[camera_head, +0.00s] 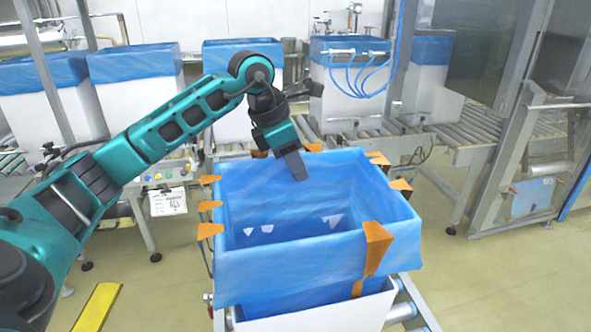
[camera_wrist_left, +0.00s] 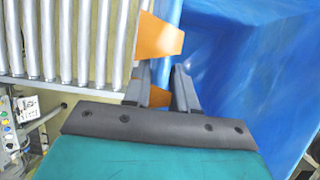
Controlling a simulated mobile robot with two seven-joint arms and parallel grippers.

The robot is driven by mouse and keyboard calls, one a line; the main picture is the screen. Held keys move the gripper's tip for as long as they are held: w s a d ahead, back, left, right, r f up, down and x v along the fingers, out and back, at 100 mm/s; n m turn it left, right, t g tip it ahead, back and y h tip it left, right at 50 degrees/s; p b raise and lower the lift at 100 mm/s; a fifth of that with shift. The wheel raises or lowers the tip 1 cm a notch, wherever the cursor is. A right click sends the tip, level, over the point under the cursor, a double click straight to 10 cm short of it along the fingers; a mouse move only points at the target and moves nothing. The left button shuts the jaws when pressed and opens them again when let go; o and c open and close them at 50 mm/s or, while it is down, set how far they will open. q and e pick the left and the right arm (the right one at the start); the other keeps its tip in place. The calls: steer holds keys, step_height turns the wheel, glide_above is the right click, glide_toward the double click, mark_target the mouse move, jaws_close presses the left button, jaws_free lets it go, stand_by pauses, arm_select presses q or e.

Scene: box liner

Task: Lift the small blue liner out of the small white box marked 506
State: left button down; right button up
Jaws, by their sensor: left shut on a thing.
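A blue liner (camera_head: 300,262) with an open top stands in and above a white box (camera_head: 330,318), whose upper edge shows low in the head view. No 506 marking is visible. My left gripper (camera_head: 296,168) reaches over the liner's far side with fingers pointing down. In the left wrist view the gripper (camera_wrist_left: 162,88) is shut on the edge of the blue liner (camera_wrist_left: 225,75), beside an orange tab (camera_wrist_left: 158,38). The liner's lower part is hidden in the box. My right gripper is not in view.
Several orange tabs (camera_head: 376,245) line the liner's rim. A roller conveyor (camera_head: 480,133) runs behind, carrying several white boxes with blue liners (camera_head: 135,80). A metal frame (camera_head: 510,130) stands at right. A yellow strip (camera_head: 98,306) lies at lower left.

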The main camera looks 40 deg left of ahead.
arm_select(q)
step_height(320, 180, up, 12)
steer(key=shift+r, duration=0.2)
stand_by(0.7)
step_height(320, 180, up, 8)
stand_by(0.9)
